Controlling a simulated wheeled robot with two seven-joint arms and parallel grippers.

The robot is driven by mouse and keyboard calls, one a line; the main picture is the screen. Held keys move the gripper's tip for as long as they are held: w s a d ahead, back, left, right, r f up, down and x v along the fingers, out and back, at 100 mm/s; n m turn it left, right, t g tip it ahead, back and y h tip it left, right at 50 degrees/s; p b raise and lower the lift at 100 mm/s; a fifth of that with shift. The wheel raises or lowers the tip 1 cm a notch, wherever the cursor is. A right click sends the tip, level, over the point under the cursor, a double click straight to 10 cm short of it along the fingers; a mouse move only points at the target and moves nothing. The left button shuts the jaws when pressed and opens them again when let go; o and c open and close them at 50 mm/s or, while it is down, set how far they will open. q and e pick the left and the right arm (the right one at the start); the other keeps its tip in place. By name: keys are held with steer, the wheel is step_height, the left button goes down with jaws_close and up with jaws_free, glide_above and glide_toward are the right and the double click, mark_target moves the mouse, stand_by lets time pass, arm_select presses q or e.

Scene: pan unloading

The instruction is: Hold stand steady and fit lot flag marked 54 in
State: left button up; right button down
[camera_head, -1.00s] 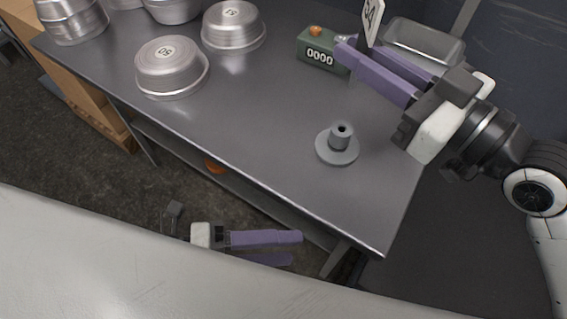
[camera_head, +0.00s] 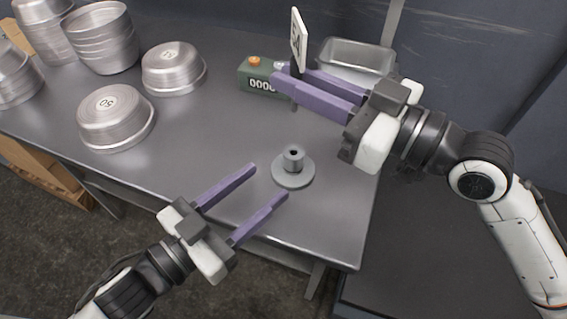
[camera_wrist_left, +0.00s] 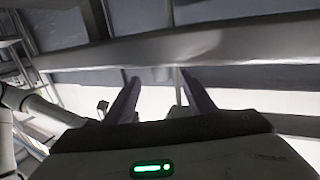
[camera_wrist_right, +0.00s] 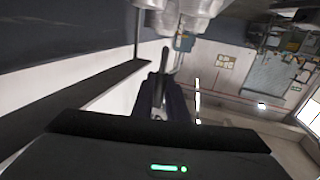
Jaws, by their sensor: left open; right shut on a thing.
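The stand (camera_head: 293,174) is a small grey round base with a short hollow post, upright near the table's front right. My left gripper (camera_head: 271,182) is open and empty; its purple fingertips are just left of the stand, apart from it. In the left wrist view its fingers (camera_wrist_left: 155,82) show spread. My right gripper (camera_head: 293,88) is shut on the lot flag (camera_head: 298,40), a white plate with a dark stem, held up behind the stand and above the table. The flag is seen nearly edge-on, so its number is hard to read. In the right wrist view the flag (camera_wrist_right: 164,62) shows edge-on between the fingers.
A green counter box (camera_head: 258,76) with an orange knob sits behind the stand. A metal tray (camera_head: 357,54) stands at the back right. Upturned round pans (camera_head: 115,118) and several stacks fill the left. The table (camera_head: 215,145) is clear between the pans and the stand.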

mark_target(287, 166)
arm_select(q)
steer(key=x, duration=0.9)
steer(key=shift+d, duration=0.1)
steer(key=c, duration=1.2)
arm_select(e)
steer(key=shift+f+n+g, duration=0.4)
steer(key=shift+f+g, duration=0.2)
steer(key=shift+f, duration=0.6)
steer(key=shift+d+f+n+g+y, duration=0.1)
steer(key=shift+f+n+g+y, duration=0.5)
steer(key=shift+f, duration=0.4)
